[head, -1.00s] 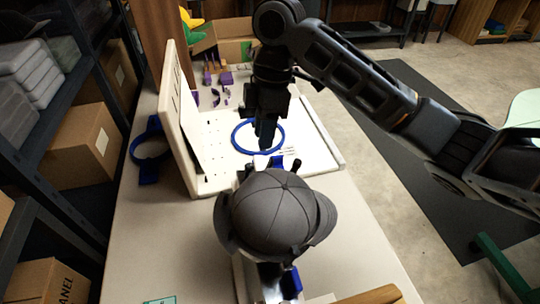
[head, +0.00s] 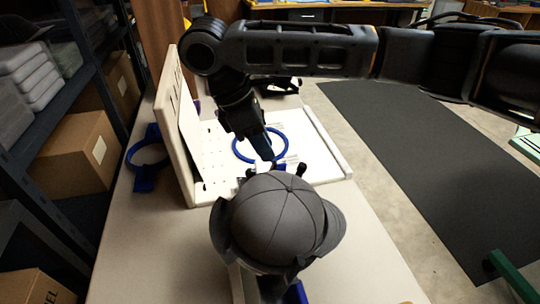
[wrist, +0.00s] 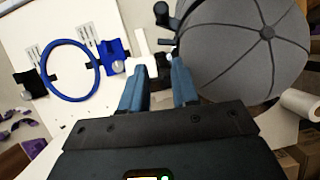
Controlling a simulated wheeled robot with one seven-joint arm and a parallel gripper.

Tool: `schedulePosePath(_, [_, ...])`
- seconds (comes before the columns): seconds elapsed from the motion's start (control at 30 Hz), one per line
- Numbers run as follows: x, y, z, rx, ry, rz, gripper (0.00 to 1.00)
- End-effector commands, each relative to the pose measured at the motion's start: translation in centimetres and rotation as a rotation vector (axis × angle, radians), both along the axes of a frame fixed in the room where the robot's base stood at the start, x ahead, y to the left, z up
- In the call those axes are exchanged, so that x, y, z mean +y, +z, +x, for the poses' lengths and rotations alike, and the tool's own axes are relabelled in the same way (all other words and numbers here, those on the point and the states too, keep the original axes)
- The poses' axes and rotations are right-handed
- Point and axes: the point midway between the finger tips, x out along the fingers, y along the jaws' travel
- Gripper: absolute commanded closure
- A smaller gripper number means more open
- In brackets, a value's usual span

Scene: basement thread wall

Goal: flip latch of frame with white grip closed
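A grey cap (head: 275,218) sits on a holder on the table, and it fills the upper right of the wrist view (wrist: 240,45). A white narrow part (wrist: 142,50), possibly the white grip, shows beside the cap. A black lever-like part (wrist: 168,18) with a rounded end stands between it and the cap; I cannot tell the latch's exact position. My gripper (wrist: 160,85) is open and empty, its blue fingers apart just short of these parts. In the head view my gripper (head: 270,160) points down at the cap's far edge; the cap hides most of the frame.
A blue ring (wrist: 71,70) lies on a white board (head: 318,150) behind the cap. An upright white panel (head: 180,120) stands left of it, with another blue ring (head: 148,157) beyond. Shelves with boxes (head: 75,150) line the left. The table's front right is clear.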

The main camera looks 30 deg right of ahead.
Motion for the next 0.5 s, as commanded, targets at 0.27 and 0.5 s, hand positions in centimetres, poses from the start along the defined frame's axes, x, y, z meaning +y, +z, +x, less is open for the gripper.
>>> schedulePosePath(0.27, [-1.2,-2.9,-0.6,0.000,0.000,0.000,0.70])
schedulePosePath(0.5, [-1.3,-3.4,-0.7,-0.001,0.000,0.001,0.70])
